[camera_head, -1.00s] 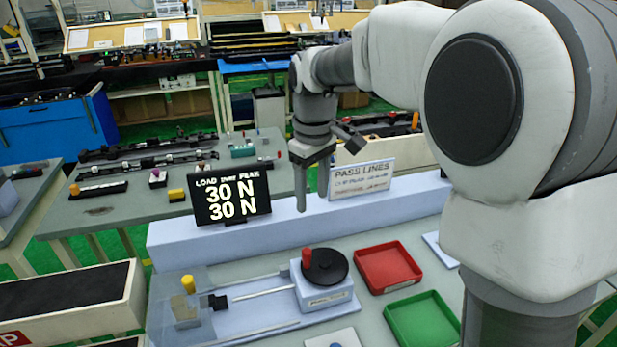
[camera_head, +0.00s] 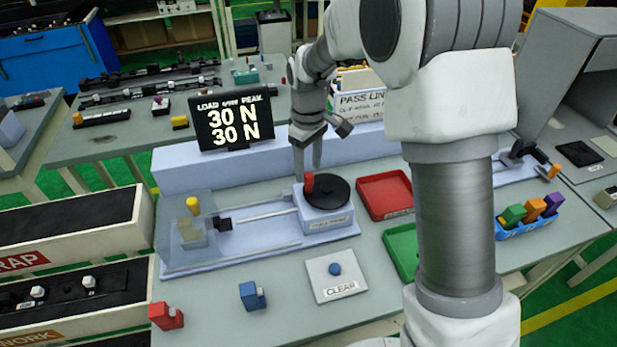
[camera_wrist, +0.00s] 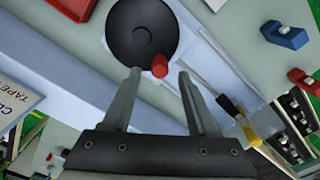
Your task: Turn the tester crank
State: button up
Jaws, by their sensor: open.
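The tester crank is a black disc (camera_head: 327,190) with a red knob (camera_head: 309,182) standing near its left edge, on top of a pale blue housing. In the wrist view the crank disc (camera_wrist: 141,32) and the red knob (camera_wrist: 159,66) lie just beyond the fingertips. My gripper (camera_head: 307,172) is open and points down above the crank, close to the knob. In the wrist view the knob shows between the lines of my two open fingers (camera_wrist: 160,76), with nothing held. Contact cannot be told. The display (camera_head: 231,120) reads 30 N on both lines.
A red tray (camera_head: 384,194) and a green tray (camera_head: 400,252) lie right of the crank. The CLEAR button plate (camera_head: 335,275) and blue (camera_head: 252,296) and red (camera_head: 166,316) clips sit in front. A clear guard surrounds a yellow-topped clip (camera_head: 193,207) at left.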

aim_at(308, 175)
jog(key=shift+f, duration=2.25)
grip_shut()
